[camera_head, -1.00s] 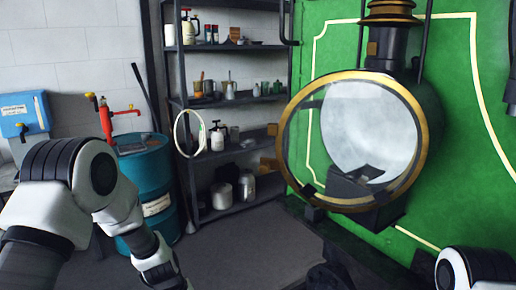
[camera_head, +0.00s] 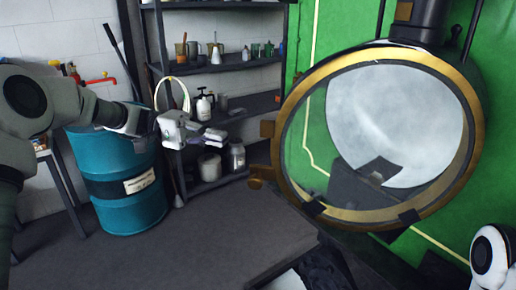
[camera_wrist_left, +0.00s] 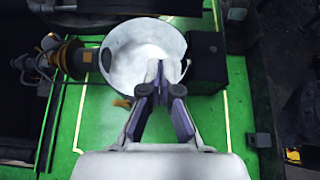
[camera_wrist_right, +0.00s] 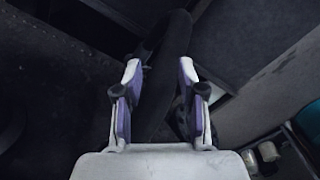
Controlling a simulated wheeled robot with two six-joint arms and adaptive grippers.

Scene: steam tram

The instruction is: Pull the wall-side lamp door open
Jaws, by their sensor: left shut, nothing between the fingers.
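The lamp door (camera_head: 292,110) is a round brass-rimmed glass on the front of a big lamp at the right of the head view. A white reflector (camera_head: 395,110) shows through the glass. Small brass fittings (camera_head: 259,178) stick out at its left edge. I cannot tell whether the door stands ajar. My left gripper (camera_head: 222,135) is shut and empty, left of the door and apart from it. In the left wrist view its fingertips (camera_wrist_left: 158,72) overlap the pale round lamp face (camera_wrist_left: 130,45). My right gripper (camera_wrist_right: 157,75) is open and empty, pointing at dark ground.
The lamp sits against a green panel (camera_head: 335,25) with cream lines. A dark shelf rack (camera_head: 232,65) with bottles and tins stands behind my left gripper. A blue barrel (camera_head: 110,195) stands at the left.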

